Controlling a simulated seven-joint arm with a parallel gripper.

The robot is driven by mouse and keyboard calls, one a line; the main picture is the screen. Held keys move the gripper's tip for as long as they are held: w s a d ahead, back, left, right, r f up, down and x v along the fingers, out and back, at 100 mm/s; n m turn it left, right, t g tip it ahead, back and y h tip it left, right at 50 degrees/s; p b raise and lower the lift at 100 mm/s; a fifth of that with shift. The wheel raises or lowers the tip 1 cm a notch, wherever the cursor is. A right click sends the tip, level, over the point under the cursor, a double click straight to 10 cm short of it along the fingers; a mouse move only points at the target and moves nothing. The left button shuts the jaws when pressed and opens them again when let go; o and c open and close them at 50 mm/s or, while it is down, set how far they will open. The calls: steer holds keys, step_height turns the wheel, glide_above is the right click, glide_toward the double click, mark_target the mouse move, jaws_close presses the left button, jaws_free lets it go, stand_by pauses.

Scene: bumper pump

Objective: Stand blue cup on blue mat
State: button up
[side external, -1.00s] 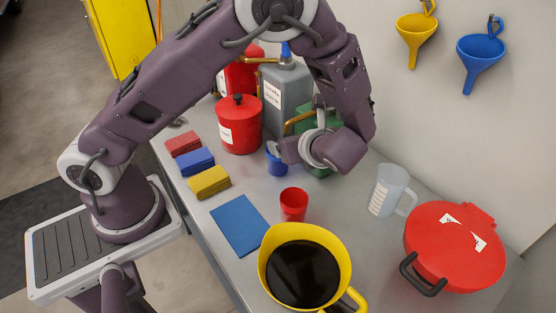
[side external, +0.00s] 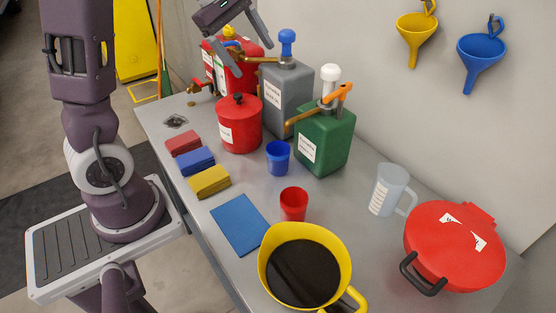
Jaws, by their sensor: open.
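The blue cup (side external: 278,157) stands upright on the grey table, left of the green pump container. The flat blue mat (side external: 239,225) lies near the table's front left edge, and its top is bare. The cup is behind the mat and to its right, apart from it. My gripper (side external: 250,55) is at the top of the view, open and empty, in front of the red container at the back. It is well away from the cup. Part of my arm is cut off by the top edge.
A red cup (side external: 293,204) stands between the blue cup and a yellow jug (side external: 267,266) of dark liquid. Folded cloths (side external: 197,160) lie left. The green pump container (side external: 324,140), grey container (side external: 288,100) and red pot (side external: 239,125) stand behind.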

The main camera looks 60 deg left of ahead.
mark_target(285, 169)
steer(key=w+d+f+g, duration=0.1)
steer(key=d+f, duration=0.1)
steer(key=f, duration=0.7)
steer(key=w+d+f+g+h, duration=0.1)
steer(key=d+f, duration=0.2)
steer(key=f, duration=0.6)
steer(key=w+d+f+n+g, duration=0.1)
steer(key=d+f, duration=0.2)
steer(key=f, duration=0.7)
steer(key=shift+w+g, duration=0.15)
steer(key=shift+g, duration=0.25)
steer(key=shift+r, duration=0.1)
steer(key=shift+c, duration=0.4)
steer(key=c, duration=1.5)
steer(key=shift+r, duration=0.15)
